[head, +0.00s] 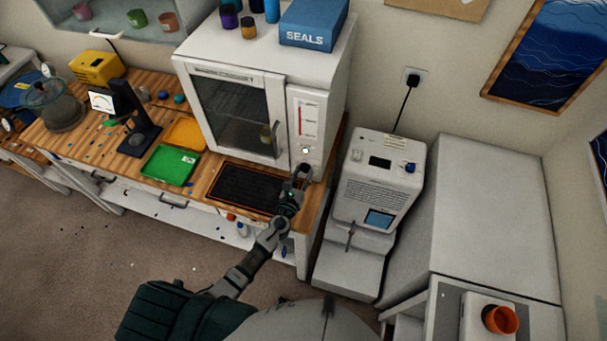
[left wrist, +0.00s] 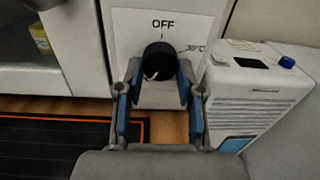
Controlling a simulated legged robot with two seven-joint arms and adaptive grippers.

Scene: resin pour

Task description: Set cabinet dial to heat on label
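The white cabinet (head: 277,70) stands on the bench with a glass door and a control panel (head: 308,115) at its right. In the left wrist view, its black dial (left wrist: 160,58) sits below the word OFF (left wrist: 163,23), with a 30°C mark (left wrist: 196,48) at upper right. A pale mark shows low on the dial; its exact setting is unclear. My left gripper (head: 303,168) is at the lower panel. In the wrist view its two fingers (left wrist: 160,75) stand on either side of the dial; whether they touch it is unclear. My right gripper is out of view.
A black mat (head: 243,188) with an orange edge lies before the cabinet. A green tray (head: 169,166) and an orange tray (head: 187,133) lie left. A white machine (head: 378,180) stands close at right. A blue SEALS box (head: 313,22) is on top of the cabinet.

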